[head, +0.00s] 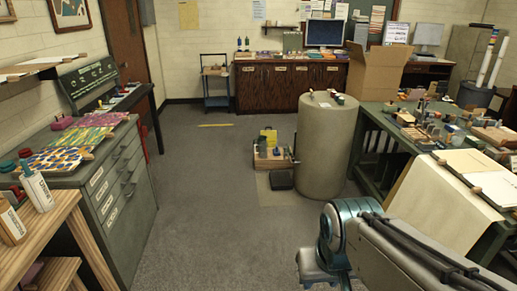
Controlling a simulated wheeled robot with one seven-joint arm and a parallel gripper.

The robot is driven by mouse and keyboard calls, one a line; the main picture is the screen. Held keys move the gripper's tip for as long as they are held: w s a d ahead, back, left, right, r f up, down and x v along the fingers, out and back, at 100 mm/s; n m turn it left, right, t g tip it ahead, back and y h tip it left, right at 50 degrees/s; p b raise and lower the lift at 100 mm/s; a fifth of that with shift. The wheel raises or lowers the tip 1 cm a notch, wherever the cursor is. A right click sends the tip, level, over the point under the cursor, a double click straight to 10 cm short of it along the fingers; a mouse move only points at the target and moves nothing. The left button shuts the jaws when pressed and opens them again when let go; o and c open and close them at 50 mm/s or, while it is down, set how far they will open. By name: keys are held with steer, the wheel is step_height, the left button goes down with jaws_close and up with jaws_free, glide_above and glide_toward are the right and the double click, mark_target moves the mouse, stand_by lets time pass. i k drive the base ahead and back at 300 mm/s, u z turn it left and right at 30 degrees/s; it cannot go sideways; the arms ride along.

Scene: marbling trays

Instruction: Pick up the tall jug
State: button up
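I cannot make out a tall jug for certain in the head view. The nearest upright vessels are a white bottle with a dark green cap (37,188) and a tan bottle with a pale label (11,224), both at the left edge. Neither shows a clear handle or spout. My arm enters at the bottom right, and its teal joint shows near the bottom middle. My gripper's fingers are not visible. Nothing held can be seen.
Green drawer cabinet (118,190) and wooden shelf unit (70,222) stand left. A large grey cylinder (322,150) stands mid-floor beside a wooden crate (268,158). A cluttered green workbench (400,140) fills the right. The grey floor (215,210) between is clear.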

mark_target(261, 150)
steer(key=u, duration=0.45)
steer(key=i, duration=7.2)
steer(key=z, duration=2.8)
